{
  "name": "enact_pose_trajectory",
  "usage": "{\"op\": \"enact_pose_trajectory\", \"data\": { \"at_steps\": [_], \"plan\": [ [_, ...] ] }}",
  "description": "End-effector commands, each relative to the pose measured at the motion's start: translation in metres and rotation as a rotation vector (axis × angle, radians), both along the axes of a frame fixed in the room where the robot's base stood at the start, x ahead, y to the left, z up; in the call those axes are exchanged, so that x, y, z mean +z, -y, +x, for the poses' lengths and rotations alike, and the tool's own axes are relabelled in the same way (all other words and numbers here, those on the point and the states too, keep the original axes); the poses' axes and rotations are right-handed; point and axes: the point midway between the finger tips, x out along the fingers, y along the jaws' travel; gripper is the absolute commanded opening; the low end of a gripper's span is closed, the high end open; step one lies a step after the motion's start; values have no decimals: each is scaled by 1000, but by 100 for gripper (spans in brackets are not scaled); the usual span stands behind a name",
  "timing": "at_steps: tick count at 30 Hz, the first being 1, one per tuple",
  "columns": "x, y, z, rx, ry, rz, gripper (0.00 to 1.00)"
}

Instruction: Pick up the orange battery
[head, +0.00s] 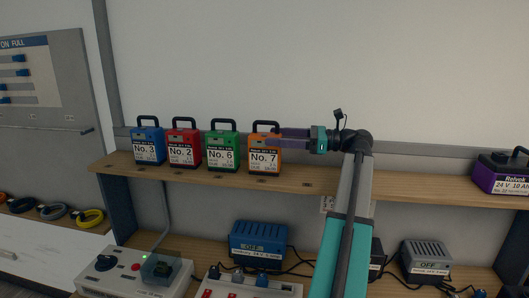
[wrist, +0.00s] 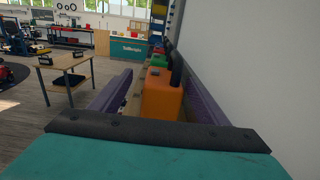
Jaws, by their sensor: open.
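The orange battery (head: 265,157), labelled No. 7, stands upright on the wooden shelf (head: 330,182), at the right end of a row of batteries. It has a black handle on top. My gripper (head: 283,139) reaches in from the right at the battery's upper part, with its purple fingers pointing left. In the wrist view my gripper (wrist: 160,90) is open, and the orange battery (wrist: 160,97) shows between the two fingers, closer to the right one. I cannot tell whether either finger touches it.
Green (head: 222,152), red (head: 183,148) and blue (head: 148,146) batteries stand left of the orange one. A purple battery (head: 500,178) stands far right. A wall (head: 240,60) rises behind the shelf. Chargers, including a blue one (head: 258,244), sit below.

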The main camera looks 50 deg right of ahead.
Motion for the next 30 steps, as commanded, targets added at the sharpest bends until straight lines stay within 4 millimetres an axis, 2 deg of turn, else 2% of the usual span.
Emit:
{"op": "enact_pose_trajectory", "data": {
  "at_steps": [7, 23, 30],
  "plan": [
    [1, -15, 23, 1, 1, 1, 69],
    [1, -19, 31, 3, -1, 1, 69],
    [4, -29, 55, 4, -1, 0, 69]
  ]
}}
